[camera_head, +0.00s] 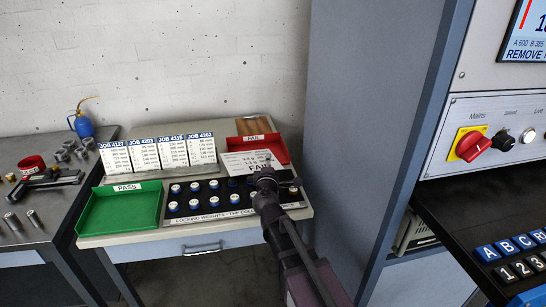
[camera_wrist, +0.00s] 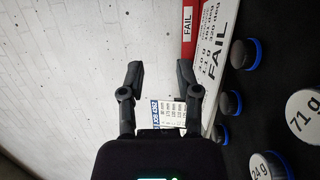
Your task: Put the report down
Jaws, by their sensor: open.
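The report is a white printed sheet (camera_head: 240,161) marked FAIL, lying partly over the red FAIL tray (camera_head: 283,151) at the back right of the bench. In the wrist view the report (camera_wrist: 210,45) is to the right of my fingers, beside the red tray edge (camera_wrist: 188,48). My gripper (camera_head: 266,166) is over the right part of the weights rack, just in front of the report, and hides part of it. In the wrist view my gripper (camera_wrist: 160,75) is open, with nothing between its fingers.
A green PASS tray (camera_head: 122,210) is at the bench's left. Several blue-ringed weights stand in the black rack (camera_head: 222,204). Several job cards (camera_head: 158,151) stand behind it. A tall grey cabinet (camera_head: 365,120) is close on the right.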

